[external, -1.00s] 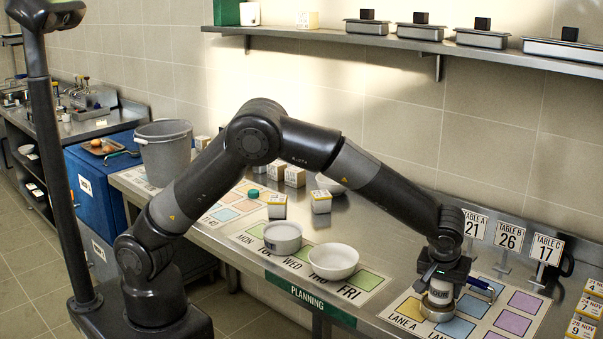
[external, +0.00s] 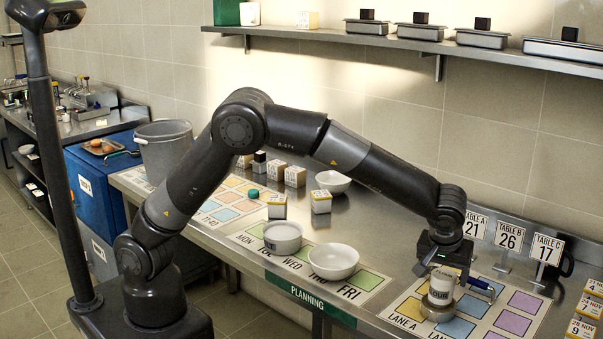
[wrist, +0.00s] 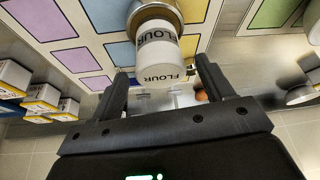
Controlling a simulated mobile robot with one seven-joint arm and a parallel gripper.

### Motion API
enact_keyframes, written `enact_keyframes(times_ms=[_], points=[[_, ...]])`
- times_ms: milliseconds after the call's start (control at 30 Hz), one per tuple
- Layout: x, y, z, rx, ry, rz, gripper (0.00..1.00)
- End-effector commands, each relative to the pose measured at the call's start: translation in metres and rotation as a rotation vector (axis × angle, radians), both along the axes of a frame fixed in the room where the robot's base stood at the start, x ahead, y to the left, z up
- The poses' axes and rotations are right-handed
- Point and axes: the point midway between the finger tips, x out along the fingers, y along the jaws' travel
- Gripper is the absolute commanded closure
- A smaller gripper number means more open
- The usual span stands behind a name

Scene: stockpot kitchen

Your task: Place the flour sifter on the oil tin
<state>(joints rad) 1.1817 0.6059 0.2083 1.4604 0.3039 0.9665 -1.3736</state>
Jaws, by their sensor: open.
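The flour sifter (external: 440,288), a white cylinder with dark FLOUR lettering, stands upright on the right part of the counter. Under it is a wider, low, round metal piece (external: 437,312), which looks like the oil tin; I cannot be sure that it is a separate thing. In the wrist view the sifter (wrist: 158,55) lies ahead between my fingers, with the metal rim (wrist: 174,12) beyond it. My gripper (external: 440,265) is open and just above the sifter's top. In the wrist view the open gripper (wrist: 163,72) shows its fingers apart on either side, with nothing clamped.
A blue-edged metal item (external: 480,288) is close right of the sifter. Table signs (external: 510,237) stand behind, and date blocks (external: 585,318) sit at far right. White bowls (external: 333,261) are to the left. Coloured lane squares (external: 503,321) at front right are bare.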

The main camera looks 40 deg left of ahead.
Motion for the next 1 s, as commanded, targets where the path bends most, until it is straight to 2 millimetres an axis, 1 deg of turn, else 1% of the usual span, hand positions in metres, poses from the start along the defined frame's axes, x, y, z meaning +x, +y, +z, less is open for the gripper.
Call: enact_keyframes(times_ms=[33, 100, 300, 400, 567, 667, 767, 867, 900, 967, 1000], points=[[-0.005, -0.002, 0.012, -0.003, -0.002, -0.002, 0.27], [-0.010, -0.003, 0.025, -0.004, -0.002, -0.002, 0.27], [-0.021, -0.005, 0.051, -0.003, -0.001, -0.001, 0.27], [-0.023, -0.005, 0.057, 0.000, 0.000, 0.000, 0.27], [-0.024, -0.005, 0.059, 0.000, 0.000, 0.000, 0.27], [-0.019, 0.003, 0.063, -0.002, 0.004, 0.003, 0.27], [-0.006, 0.029, 0.076, -0.008, 0.017, 0.004, 0.27], [0.012, 0.075, 0.097, -0.022, 0.038, 0.001, 0.27], [0.019, 0.098, 0.106, -0.028, 0.047, -0.003, 0.27], [0.026, 0.132, 0.118, -0.036, 0.060, -0.011, 0.27], [0.029, 0.155, 0.126, -0.043, 0.067, -0.016, 0.27]])
